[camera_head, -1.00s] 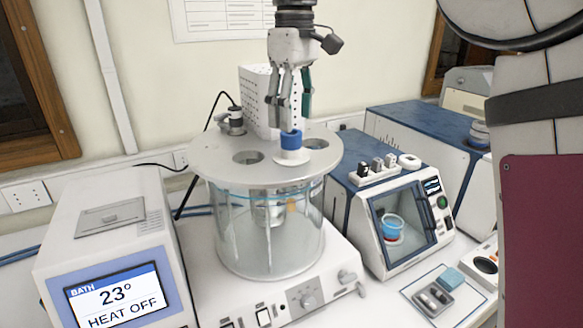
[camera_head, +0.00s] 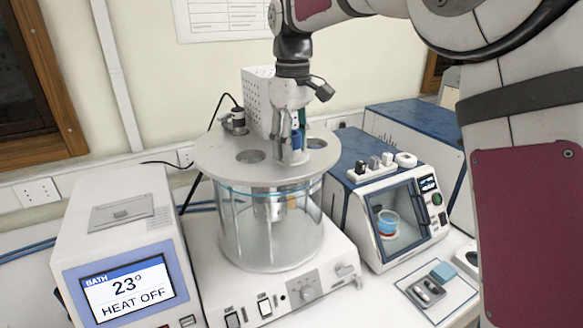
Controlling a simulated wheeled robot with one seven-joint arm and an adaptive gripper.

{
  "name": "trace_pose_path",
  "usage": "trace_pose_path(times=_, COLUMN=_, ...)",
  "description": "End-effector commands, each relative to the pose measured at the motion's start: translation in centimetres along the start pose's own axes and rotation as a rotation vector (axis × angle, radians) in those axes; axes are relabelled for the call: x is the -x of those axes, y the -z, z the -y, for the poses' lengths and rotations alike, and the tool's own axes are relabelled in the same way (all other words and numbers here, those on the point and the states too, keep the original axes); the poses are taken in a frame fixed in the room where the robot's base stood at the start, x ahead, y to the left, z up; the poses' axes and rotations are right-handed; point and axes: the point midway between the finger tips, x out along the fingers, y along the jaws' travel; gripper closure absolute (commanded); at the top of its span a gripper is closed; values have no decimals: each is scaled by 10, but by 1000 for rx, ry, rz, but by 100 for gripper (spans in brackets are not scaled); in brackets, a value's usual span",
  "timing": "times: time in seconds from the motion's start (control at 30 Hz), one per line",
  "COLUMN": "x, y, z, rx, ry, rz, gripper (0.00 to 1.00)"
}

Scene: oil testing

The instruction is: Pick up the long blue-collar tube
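The tube's blue collar (camera_head: 296,141) shows at the right part of the round bath lid, with a white base ring below it. The tube hangs through the lid into the glass bath (camera_head: 268,235), where its lower part is hard to make out. My gripper (camera_head: 293,152) points down, with its fingers low around the collar and near the lid. The fingers hide much of the collar. I cannot tell whether they touch it or are closed on it.
The round lid (camera_head: 215,155) has other openings and a corded fitting (camera_head: 237,122). A perforated white box (camera_head: 257,95) stands behind. A blue-and-white device (camera_head: 400,215) is at right, and the bath controller (camera_head: 122,290) at left.

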Motion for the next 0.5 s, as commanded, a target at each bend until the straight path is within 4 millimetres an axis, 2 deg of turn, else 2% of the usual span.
trace_pose_path(times=0.03, x=0, y=0, z=0, rx=0, ry=0, rz=0, gripper=73)
trace_pose_path(times=0.13, x=0, y=0, z=0, rx=0, ry=0, rz=0, gripper=96)
trace_pose_path(times=0.17, x=0, y=0, z=0, rx=0, ry=0, rz=0, gripper=100)
trace_pose_path(times=0.5, x=3, y=0, z=0, rx=0, ry=-1, rz=-1, gripper=100)
